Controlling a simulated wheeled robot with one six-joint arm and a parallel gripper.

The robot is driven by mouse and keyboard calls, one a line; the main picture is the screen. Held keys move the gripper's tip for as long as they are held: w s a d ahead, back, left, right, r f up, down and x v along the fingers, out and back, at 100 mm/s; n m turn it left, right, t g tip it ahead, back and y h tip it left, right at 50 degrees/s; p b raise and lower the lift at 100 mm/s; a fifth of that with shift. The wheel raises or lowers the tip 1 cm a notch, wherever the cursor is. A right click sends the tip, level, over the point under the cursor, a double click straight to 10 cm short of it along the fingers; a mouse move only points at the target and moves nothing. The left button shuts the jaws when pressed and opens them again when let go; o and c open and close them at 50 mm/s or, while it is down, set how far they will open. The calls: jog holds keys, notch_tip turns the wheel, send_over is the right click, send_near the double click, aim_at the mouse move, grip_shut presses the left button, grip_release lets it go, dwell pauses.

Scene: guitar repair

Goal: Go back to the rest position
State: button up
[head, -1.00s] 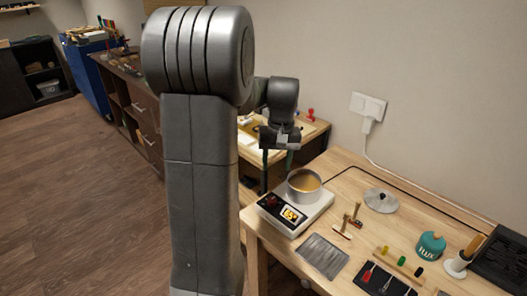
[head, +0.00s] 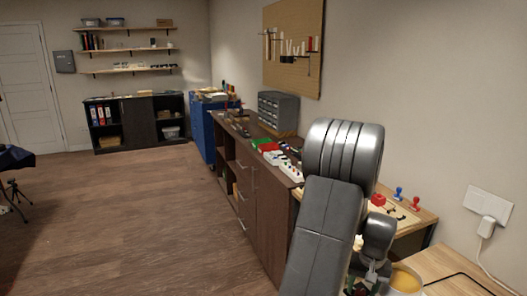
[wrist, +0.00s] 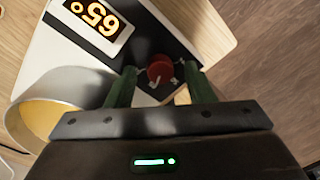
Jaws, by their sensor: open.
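My gripper (wrist: 160,88) is open, its two green fingers pointing at the hot plate (wrist: 60,55). The red knob (wrist: 160,70) of the hot plate shows between the fingertips, with nothing held. I cannot tell how far the tips are from the knob. The pot (wrist: 60,115) with amber liquid stands on the plate at the left, partly hidden by my gripper. In the head view my gripper (head: 366,284) is low at the right, partly cut off, beside the pot (head: 403,280).
The workbench (head: 450,268) runs along the right wall under a socket (head: 488,208). A wooden cabinet (head: 265,210) with tools on top stands behind my arm. A blue tool cabinet (head: 203,135) and a dark shelf unit (head: 138,122) are farther back.

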jog(key=shift+r, duration=0.2)
notch_tip(320, 180, up, 13)
notch_tip(320, 180, down, 13)
jog(key=shift+f, duration=0.2)
jog(key=m+p, duration=0.1)
jog(key=m, duration=0.4)
jog(key=shift+r+m, duration=0.1)
jog(key=shift+m, duration=0.3)
jog(key=m, duration=0.3)
jog(key=m+p, duration=0.1)
jog(key=m, duration=0.2)
jog(key=shift+s+t+h, duration=0.15)
jog(key=shift+t+h, duration=0.15)
notch_tip(320, 180, up, 5)
jog(key=shift+s+r, duration=0.1)
jog(key=shift+r, duration=0.2)
jog(key=shift+s, duration=0.1)
